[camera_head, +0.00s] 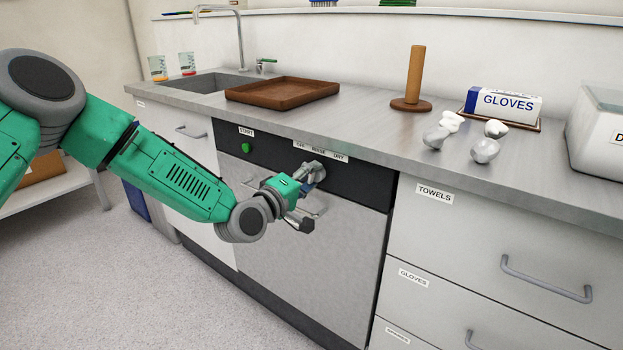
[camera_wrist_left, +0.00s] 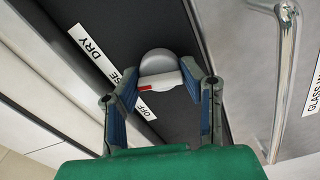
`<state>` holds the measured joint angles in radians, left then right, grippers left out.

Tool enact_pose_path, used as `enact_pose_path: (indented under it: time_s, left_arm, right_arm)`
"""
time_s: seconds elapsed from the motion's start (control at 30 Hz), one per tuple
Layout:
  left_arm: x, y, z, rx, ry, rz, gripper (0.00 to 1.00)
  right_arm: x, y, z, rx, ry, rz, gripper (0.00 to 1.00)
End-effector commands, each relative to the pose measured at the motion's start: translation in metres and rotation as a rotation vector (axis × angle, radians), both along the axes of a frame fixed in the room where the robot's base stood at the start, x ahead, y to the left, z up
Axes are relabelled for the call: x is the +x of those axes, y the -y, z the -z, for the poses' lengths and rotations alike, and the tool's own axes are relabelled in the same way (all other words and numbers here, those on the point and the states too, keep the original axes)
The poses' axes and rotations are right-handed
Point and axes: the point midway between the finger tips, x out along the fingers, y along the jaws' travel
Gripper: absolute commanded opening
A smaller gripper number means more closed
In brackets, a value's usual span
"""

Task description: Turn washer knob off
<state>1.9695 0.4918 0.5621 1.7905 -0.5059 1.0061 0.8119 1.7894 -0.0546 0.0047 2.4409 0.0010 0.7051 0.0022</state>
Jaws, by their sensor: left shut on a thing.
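The washer knob (camera_wrist_left: 158,64) is a round grey dial with a raised bar and a red mark at one end, on the washer's black panel (camera_head: 262,157). In the left wrist view, the red mark faces the side with the OFF label (camera_wrist_left: 148,111) and a partly hidden RINSE label (camera_wrist_left: 131,76); I cannot tell its exact setting. The DRY label (camera_wrist_left: 92,47) is farther up. My left gripper (camera_head: 313,170) is at the knob, its fingers (camera_wrist_left: 163,82) shut on the knob's bar from both sides. In the head view the gripper hides most of the knob. My right gripper is not in view.
A green start button (camera_head: 246,147) is left on the panel. The washer's door handle (camera_wrist_left: 288,60) runs close beside the gripper. Above, the counter holds a brown tray (camera_head: 283,92), a wooden post (camera_head: 415,76), a glove box (camera_head: 502,103) and several pale lumps.

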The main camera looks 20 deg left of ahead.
Motion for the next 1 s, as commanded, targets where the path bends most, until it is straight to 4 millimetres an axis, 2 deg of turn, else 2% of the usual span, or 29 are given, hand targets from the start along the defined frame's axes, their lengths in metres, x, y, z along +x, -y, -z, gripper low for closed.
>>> enact_pose_path:
  time_s: [0.03, 0.6, 1.0]
  left_arm:
    - [-0.001, -0.002, 0.006, -0.043, -0.026, -0.002, 0.06]
    - [-0.002, -0.001, 0.009, -0.541, -0.208, -0.003, 0.06]
    - [-0.002, -0.001, 0.008, -0.769, -0.294, -0.003, 0.06]
  right_arm:
    - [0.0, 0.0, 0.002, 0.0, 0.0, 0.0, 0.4]
    - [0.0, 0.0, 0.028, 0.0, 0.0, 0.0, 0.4]
    - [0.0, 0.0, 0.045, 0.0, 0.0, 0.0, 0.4]
